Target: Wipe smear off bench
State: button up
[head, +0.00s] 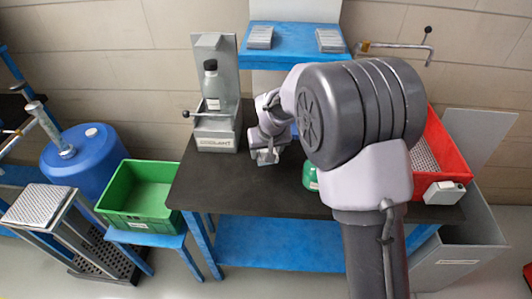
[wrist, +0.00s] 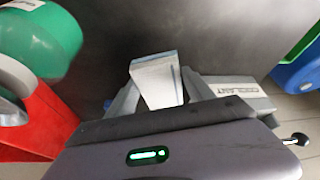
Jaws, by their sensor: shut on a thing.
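My gripper (head: 266,148) is low over the dark bench top (head: 245,195), just right of the coolant stand. In the wrist view my gripper (wrist: 160,92) is shut on a pale folded cloth (wrist: 157,75) with thin blue lines. The cloth sticks out past the fingertips, and I cannot tell whether it touches the bench. In the head view the cloth (head: 268,157) is a small light patch under the fingers. I cannot make out a clear smear on the bench in either view; my arm hides part of the top.
A grey stand (head: 214,135) marked COOLANT holds a clear bottle (head: 213,88) left of my gripper. A green item (head: 309,177) sits partly behind my arm. A red bin (head: 450,150) is at the right. A green crate (head: 137,190) stands left of the bench. The front-left bench top is clear.

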jog(key=shift+r+p, duration=0.7)
jog(key=shift+r, duration=0.7)
